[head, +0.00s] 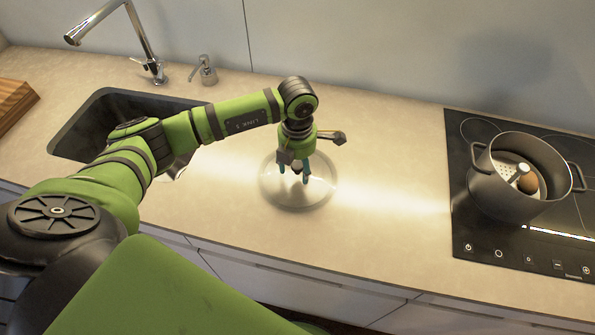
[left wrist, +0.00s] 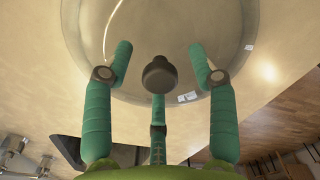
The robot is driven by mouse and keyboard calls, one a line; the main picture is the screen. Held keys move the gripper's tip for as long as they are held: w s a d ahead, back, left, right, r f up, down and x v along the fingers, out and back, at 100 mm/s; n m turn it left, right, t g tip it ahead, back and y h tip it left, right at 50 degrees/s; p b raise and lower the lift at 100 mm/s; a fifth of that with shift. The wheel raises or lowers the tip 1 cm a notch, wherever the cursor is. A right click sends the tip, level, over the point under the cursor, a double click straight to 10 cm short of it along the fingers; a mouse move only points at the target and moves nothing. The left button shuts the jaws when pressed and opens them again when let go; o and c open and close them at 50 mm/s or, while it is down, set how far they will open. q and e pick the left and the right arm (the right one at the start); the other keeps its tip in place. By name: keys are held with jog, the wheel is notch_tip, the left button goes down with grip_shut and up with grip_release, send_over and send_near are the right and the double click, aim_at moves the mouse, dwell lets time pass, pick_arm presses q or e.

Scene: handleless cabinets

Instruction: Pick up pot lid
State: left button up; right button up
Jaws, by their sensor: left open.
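The pot lid (head: 322,191) is a clear glass disc with a dark knob, lying on the beige countertop between the sink and the cooktop. It also shows in the left wrist view (left wrist: 105,25), where its round dark knob (left wrist: 159,74) sits between my fingers. My left gripper (head: 293,174) points down over the middle of the lid. Its green fingers are open around the knob, with gaps visible on both sides in the left wrist view (left wrist: 160,65). Part of the lid's middle is hidden by the gripper in the head view. My right gripper is not in view.
A grey pot (head: 502,190) with items inside stands on the black cooktop (head: 475,246) at the right. A dark sink (head: 75,135) with a chrome faucet (head: 140,40) and a soap dispenser (head: 205,70) is at the left. The counter right of the lid is clear.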

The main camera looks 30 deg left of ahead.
pick_arm(q)
grip_shut()
jog(key=shift+r, duration=0.15)
